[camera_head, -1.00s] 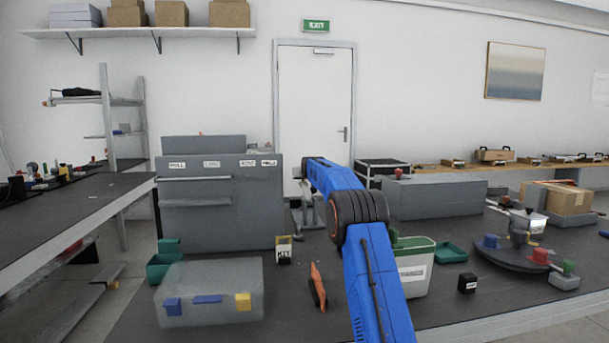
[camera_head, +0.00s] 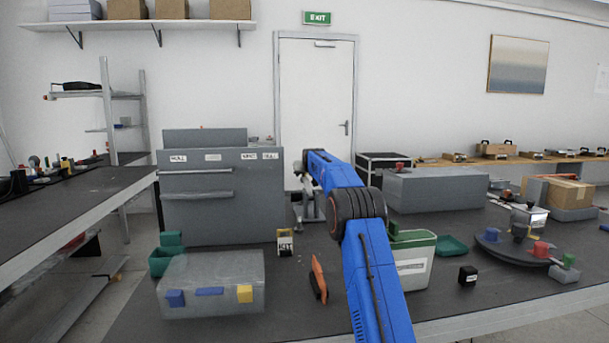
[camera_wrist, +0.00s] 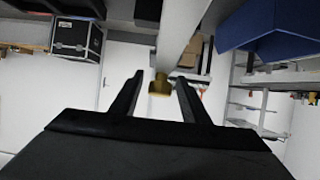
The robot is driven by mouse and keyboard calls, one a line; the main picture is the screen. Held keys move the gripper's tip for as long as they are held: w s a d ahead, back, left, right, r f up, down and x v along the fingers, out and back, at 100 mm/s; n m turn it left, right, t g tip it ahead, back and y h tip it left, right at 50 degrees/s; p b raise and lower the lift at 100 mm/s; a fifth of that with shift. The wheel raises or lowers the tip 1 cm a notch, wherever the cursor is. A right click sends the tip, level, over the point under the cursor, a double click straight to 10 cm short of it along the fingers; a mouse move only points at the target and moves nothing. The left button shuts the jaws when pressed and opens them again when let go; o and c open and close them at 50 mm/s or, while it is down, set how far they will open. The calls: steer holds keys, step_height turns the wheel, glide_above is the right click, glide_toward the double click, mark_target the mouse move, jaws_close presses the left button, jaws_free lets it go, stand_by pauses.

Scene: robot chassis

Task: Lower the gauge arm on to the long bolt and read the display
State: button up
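In the wrist view the two black fingers of my gripper (camera_wrist: 160,97) are apart. A pale bar (camera_wrist: 181,32) comes down from the top and ends in a brass-coloured tip (camera_wrist: 159,86) between the fingers. Gaps show on both sides of the tip; I cannot tell its depth relative to the fingers. In the head view a grey metal stand (camera_head: 308,212) stands behind my blue arm, partly hidden by it. It may be the gauge, but it is too small to tell. My fingers are not clear there. I cannot make out the long bolt or a display.
A grey drawer cabinet (camera_head: 222,214) stands left of the stand. In front are a translucent box (camera_head: 212,299), an orange-handled tool (camera_head: 318,279) and a small labelled block (camera_head: 285,242). A green-and-white bin (camera_head: 413,268) is close right of my arm. A round turntable (camera_head: 500,254) lies farther right.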

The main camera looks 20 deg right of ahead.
steer(key=shift+r, duration=0.1)
steer(key=v, duration=1.7)
steer(key=shift+s, duration=0.25)
